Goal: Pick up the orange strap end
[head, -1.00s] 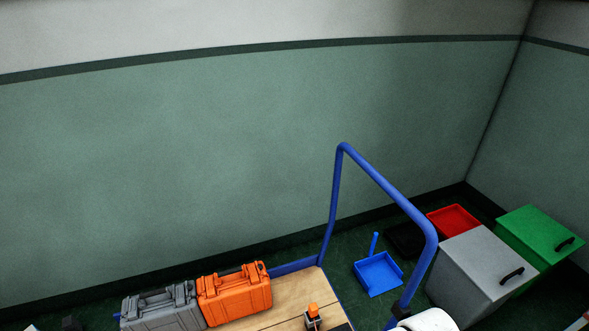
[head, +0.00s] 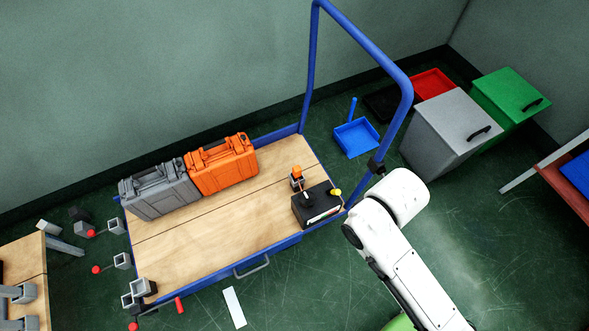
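A small orange piece (head: 296,171), which looks like the orange strap end, stands on top of a small grey holder at the right part of the cart's wooden deck (head: 215,230). It is just behind a black box (head: 314,210) that has a small yellow piece at its right. Whether a strap runs from the orange piece is too small to tell.
A grey case (head: 160,193) and an orange case (head: 222,165) stand at the deck's back left. The blue cart handle (head: 362,35) rises between deck and bins. A grey bin (head: 440,135), green bin (head: 510,98) and blue dustpan (head: 356,138) are behind it. The deck's front middle is clear.

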